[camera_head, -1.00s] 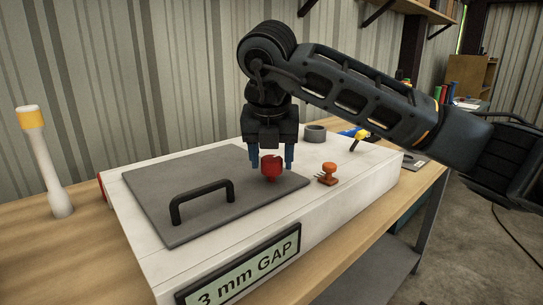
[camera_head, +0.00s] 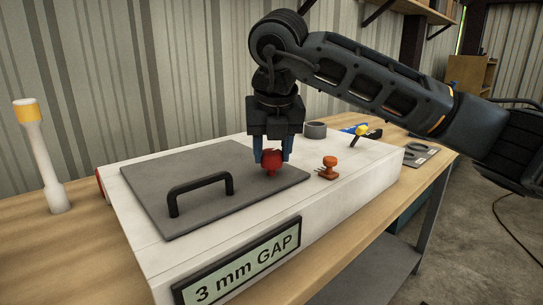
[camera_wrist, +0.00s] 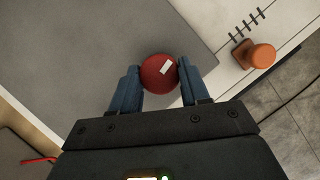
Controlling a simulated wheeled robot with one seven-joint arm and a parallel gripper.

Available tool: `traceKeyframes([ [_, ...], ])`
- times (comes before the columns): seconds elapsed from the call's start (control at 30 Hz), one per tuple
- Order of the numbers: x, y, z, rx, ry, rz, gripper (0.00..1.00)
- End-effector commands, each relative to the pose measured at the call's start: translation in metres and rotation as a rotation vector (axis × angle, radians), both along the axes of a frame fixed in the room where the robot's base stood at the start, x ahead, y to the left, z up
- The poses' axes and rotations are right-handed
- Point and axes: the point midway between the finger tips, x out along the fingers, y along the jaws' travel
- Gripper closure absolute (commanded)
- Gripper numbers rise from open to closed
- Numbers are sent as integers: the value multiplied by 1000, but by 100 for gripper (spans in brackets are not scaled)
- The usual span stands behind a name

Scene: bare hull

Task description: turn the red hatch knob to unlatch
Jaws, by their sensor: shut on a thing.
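The red knob (camera_head: 271,160) stands on the grey hatch plate (camera_head: 185,217) near its right corner. It also shows in the wrist view (camera_wrist: 158,73), with a white mark on its top pointing up and slightly right. My gripper (camera_head: 272,158) comes down from above, and its blue fingers are shut on the red knob, one on each side. In the wrist view the fingers (camera_wrist: 157,82) reach the knob's sides. The hatch plate lies flat on the white hull box (camera_head: 330,205). A black handle (camera_head: 201,190) is fixed on the plate, apart from my gripper.
An orange knob (camera_head: 328,166) stands on the box just right of the plate, beside dark tick marks (camera_wrist: 245,26). A grey ring (camera_head: 315,130) and a yellow-tipped item (camera_head: 362,130) are behind it. A white post with a yellow band (camera_head: 30,115) stands at left.

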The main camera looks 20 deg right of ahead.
Motion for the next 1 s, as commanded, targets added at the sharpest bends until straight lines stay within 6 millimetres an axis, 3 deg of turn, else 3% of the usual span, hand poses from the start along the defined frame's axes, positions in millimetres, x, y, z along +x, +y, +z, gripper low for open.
traceKeyframes([
  [1.0, 2, -7, 1, 0, -2, 950, 85],
])
